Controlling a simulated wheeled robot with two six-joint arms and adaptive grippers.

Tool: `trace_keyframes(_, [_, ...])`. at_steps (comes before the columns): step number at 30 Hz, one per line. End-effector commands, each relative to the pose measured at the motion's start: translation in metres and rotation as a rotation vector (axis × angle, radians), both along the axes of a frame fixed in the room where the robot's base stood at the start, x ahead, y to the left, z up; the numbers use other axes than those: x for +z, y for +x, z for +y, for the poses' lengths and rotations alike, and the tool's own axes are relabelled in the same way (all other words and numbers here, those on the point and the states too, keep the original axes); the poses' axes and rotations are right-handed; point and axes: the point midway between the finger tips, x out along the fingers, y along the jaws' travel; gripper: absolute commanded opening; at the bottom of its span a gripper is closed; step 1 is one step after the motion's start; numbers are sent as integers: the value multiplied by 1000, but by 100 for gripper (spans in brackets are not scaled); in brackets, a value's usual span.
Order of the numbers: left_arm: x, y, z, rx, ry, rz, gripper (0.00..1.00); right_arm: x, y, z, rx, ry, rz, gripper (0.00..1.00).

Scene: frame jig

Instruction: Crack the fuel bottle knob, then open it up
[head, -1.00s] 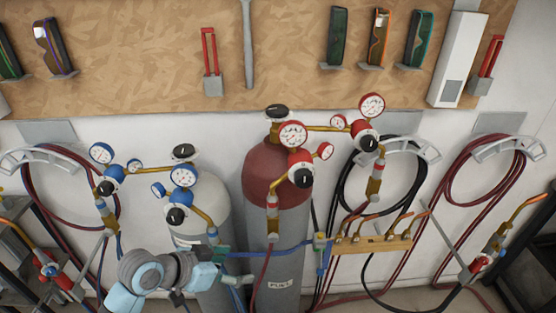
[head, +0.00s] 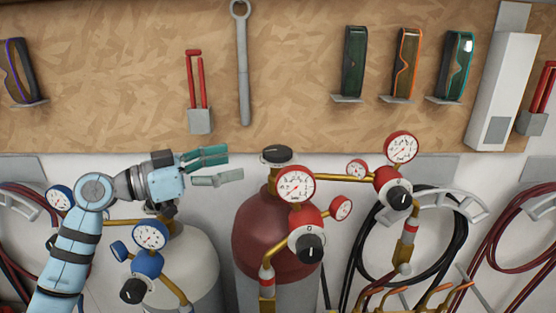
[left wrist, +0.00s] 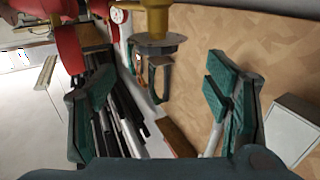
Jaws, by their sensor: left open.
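The fuel bottle (head: 268,245) is the red-topped cylinder in the middle of the head view. Its dark round knob (head: 277,154) sits at the top. My left gripper (head: 235,164) is open and empty, just left of the knob at about its height. Its fingers point right toward the knob and stay apart from it. In the left wrist view the knob (left wrist: 160,46) shows as a dark disc on a brass stem, beyond and between the spread fingertips (left wrist: 150,80). My right gripper is not in view.
Red gauges (head: 296,187) and a brass pipe (head: 335,178) sit right of the knob. A pale cylinder (head: 190,262) with blue gauges (head: 150,235) stands below my left arm.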

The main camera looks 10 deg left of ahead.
Motion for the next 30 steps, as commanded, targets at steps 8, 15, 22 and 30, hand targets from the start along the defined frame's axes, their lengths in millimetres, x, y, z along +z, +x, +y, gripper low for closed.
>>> trace_keyframes(8, [8,41,-50,-4,-8,1,71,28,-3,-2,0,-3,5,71])
trace_keyframes(15, [4,70,-81,1,-2,2,71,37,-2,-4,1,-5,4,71])
trace_keyframes(22, [2,74,-86,1,0,3,71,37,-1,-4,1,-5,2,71])
trace_keyframes(30, [2,74,-86,1,0,3,44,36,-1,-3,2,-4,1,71])
